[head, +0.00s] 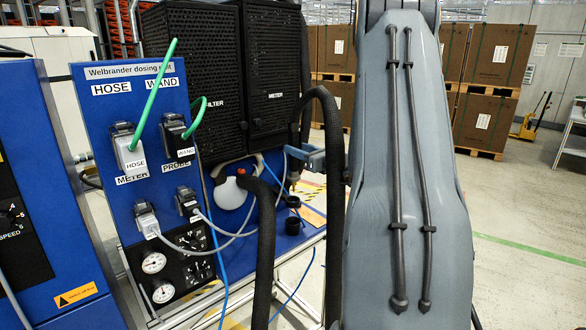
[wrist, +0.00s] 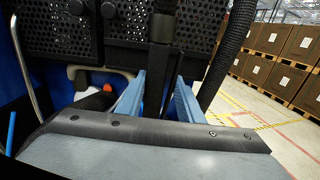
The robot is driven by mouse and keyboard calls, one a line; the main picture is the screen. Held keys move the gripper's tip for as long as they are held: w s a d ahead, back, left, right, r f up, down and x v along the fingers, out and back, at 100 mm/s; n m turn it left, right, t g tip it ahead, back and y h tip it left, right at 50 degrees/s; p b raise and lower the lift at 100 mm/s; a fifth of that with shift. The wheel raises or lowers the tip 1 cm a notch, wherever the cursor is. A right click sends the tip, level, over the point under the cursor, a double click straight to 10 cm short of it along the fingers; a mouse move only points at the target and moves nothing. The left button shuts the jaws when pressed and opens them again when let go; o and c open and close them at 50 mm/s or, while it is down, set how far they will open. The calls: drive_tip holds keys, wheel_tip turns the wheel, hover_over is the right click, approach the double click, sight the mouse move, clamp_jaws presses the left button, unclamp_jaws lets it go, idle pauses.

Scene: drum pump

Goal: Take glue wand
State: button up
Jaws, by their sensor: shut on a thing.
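My gripper (head: 305,157) has blue fingers and is in front of the blue dosing unit (head: 88,130). In the wrist view, my gripper (wrist: 157,98) has its two fingers on either side of a dark upright shaft, which I take to be the glue wand (wrist: 160,62), and is shut on it. The wand stands about upright; its lower end is hidden behind my wrist. In the head view my arm and a thick black hose (head: 330,130) crowd this spot, so the grip shows only partly.
Black perforated cabinets (head: 275,70) stand close behind my gripper. Another thick black hose (head: 265,240) hangs in front. Boxes on pallets (head: 485,120) stand farther right, with open floor before them.

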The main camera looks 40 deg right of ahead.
drive_tip(key=s, duration=0.8)
drive_tip(key=shift+s+d+p, duration=0.2)
drive_tip(key=shift+d+p, duration=0.15)
drive_tip(key=shift+p, duration=0.1)
